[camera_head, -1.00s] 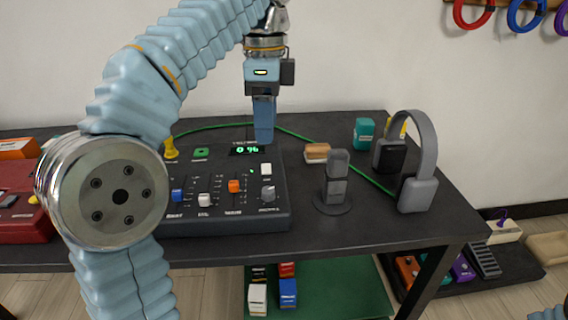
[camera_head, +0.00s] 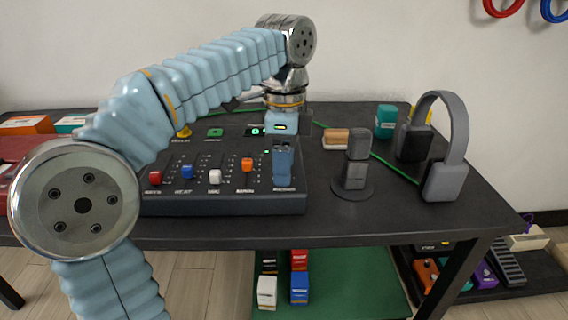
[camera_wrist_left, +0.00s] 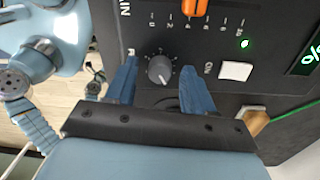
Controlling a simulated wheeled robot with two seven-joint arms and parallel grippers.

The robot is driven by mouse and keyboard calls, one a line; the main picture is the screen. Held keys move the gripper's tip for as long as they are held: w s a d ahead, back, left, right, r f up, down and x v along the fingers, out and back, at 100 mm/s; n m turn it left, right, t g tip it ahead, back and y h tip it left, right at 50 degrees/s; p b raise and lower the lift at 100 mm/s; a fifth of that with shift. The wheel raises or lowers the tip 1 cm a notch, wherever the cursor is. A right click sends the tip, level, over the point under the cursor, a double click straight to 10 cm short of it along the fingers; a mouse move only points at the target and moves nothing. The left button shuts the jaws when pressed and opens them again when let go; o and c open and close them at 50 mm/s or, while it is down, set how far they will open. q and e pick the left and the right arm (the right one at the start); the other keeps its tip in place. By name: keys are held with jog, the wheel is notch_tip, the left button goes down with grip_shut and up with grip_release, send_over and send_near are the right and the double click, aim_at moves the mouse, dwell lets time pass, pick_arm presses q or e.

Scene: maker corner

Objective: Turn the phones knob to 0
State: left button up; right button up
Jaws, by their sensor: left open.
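The phones knob (camera_wrist_left: 160,69) is a small grey dial on the dark mixer (camera_head: 225,204), and the wrist view shows it between my left gripper's blue fingers. My left gripper (camera_wrist_left: 158,88) is open, with one finger on each side of the knob; I cannot tell whether either touches it. In the head view the left gripper (camera_head: 283,172) points down over the mixer's right end and hides the knob. The knob's exact pointer angle is hard to read. The green display (camera_head: 256,131) is partly covered by my arm. My right gripper is not visible.
Slider caps, including an orange one (camera_head: 247,164), stand left of the gripper. A white button (camera_wrist_left: 235,71) is beside the knob. A dark microphone-like object on a round base (camera_head: 352,186) and grey headphones (camera_head: 447,178) stand to the right. A green cable (camera_head: 392,167) runs behind.

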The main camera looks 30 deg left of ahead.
pick_arm(q)
jog(key=shift+c, duration=0.2)
grip_shut()
jog(key=shift+r, duration=0.1)
